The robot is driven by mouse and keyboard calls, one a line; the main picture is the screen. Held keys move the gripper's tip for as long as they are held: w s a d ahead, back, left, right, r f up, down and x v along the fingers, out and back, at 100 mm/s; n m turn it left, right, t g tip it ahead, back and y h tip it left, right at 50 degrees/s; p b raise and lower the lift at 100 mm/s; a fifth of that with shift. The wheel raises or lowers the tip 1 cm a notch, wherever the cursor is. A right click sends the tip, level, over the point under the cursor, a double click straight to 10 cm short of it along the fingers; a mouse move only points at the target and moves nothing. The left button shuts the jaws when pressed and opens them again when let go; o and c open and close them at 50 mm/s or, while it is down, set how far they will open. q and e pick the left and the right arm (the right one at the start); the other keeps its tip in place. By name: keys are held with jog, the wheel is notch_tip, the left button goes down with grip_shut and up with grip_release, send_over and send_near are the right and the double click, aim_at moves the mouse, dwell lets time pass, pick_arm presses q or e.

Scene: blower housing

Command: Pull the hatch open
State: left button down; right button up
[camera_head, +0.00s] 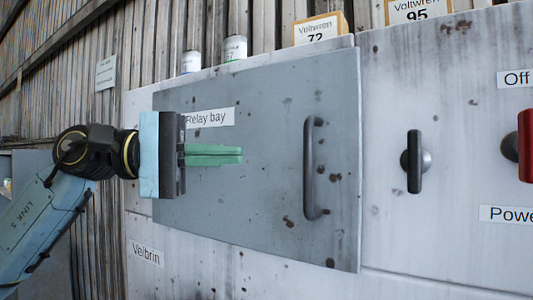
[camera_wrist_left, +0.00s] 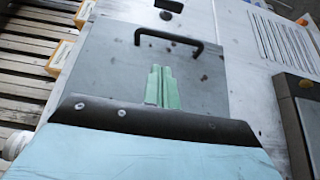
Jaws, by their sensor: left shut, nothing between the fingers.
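The hatch (camera_head: 265,130) is a grey, spotted panel labelled "Relay bay" on a pale cabinet. It looks flush or nearly flush with the cabinet front. Its dark bar handle (camera_head: 310,168) stands upright near the hatch's right edge. The handle also shows in the left wrist view (camera_wrist_left: 170,38), beyond the fingertips. My left gripper (camera_head: 241,155) has green fingers pressed together with nothing between them. It is in front of the hatch, left of the handle and apart from it. My right gripper is in neither view.
A black turn knob (camera_head: 414,161) sits on the cabinet right of the hatch, with a red handle (camera_head: 525,146) farther right. Boxes (camera_head: 320,28) and small white cans (camera_head: 235,48) stand on top of the cabinet. A corrugated wall is behind.

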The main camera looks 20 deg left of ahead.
aim_at(291, 155)
pick_arm(q)
jog(key=p+x, duration=0.3)
jog(key=x, duration=0.5)
jog(key=shift+s+d+r, duration=0.1)
jog(key=shift+d, duration=0.6)
